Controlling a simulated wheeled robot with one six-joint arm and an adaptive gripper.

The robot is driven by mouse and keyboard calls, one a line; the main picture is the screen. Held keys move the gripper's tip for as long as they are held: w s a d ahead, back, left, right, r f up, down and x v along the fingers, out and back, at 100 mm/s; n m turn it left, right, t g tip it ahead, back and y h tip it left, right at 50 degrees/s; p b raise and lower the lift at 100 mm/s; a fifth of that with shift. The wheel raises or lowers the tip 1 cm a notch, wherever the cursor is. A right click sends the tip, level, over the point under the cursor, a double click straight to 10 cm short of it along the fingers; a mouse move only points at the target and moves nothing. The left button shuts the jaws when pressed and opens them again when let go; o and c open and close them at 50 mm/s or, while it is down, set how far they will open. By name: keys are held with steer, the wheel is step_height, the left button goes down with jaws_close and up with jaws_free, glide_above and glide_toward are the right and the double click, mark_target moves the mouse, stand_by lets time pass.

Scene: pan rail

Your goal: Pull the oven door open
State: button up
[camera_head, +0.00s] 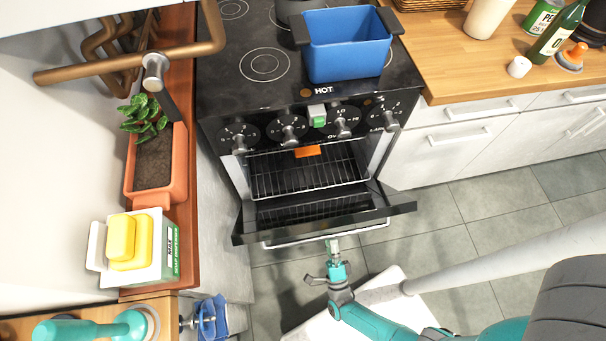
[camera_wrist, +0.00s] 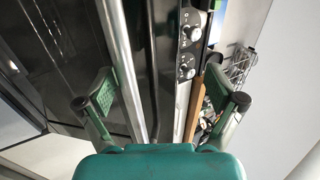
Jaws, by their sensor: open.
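The oven door (camera_head: 402,208) is partly open, tilted down and outward, with the racks inside the oven (camera_head: 290,180) showing. Its silver handle (camera_head: 290,241) runs along the outer edge. My gripper (camera_head: 334,250) is at the middle of the handle, on its outer side. In the wrist view my gripper (camera_wrist: 163,102) has its two fingers spread wide apart. A long silver bar (camera_wrist: 120,65), which looks like the handle, passes between them in the picture. Whether either finger touches it I cannot tell.
A blue pot (camera_head: 348,45) stands on the black stovetop (camera_head: 225,80). White drawers (camera_head: 445,140) flank the oven at right. Tiled floor (camera_head: 430,240) is clear right of the door.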

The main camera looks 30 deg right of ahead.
steer(key=r, duration=0.1)
steer(key=s+r, duration=0.1)
steer(key=shift+a+r, duration=0.15)
steer(key=shift+r, duration=0.2)
steer(key=shift+s, duration=0.1)
steer(key=shift+w+d+f, duration=0.15)
steer(key=shift+w+f, duration=0.2)
steer(key=shift+f, duration=0.3)
steer(key=shift+w+d+f, duration=0.15)
steer(key=shift+w+f, duration=0.2)
steer(key=shift+f, duration=0.3)
steer(key=shift+w+d+f, duration=0.15)
steer(key=shift+w+f, duration=0.2)
steer(key=shift+f, duration=0.3)
steer(key=shift+o, duration=0.7)
